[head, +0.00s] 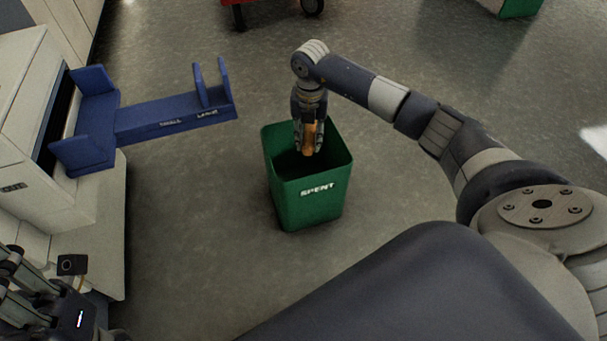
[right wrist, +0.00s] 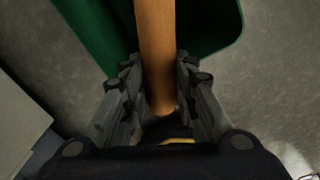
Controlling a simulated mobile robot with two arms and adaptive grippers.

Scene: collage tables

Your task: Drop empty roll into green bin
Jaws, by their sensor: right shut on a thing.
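The empty roll (head: 309,137) is a brown cardboard tube. My right gripper (head: 308,149) is shut on it and points down over the opening of the green bin (head: 310,210), which is marked SPENT. In the right wrist view the roll (right wrist: 156,45) runs between the two fingers (right wrist: 155,75), with the green bin (right wrist: 222,28) beyond it. The roll's lower end appears near the level of the bin's rim; its exact depth is unclear. My left gripper (head: 28,290) is at the lower left corner, partly cut off, and its opening is unclear.
A blue roll holder (head: 170,118) marked with labels juts out from a pale machine (head: 100,230) left of the bin. A red wheeled thing (head: 268,12) stands at the top. Another green thing (head: 520,8) is at the top right. The floor around the bin is clear.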

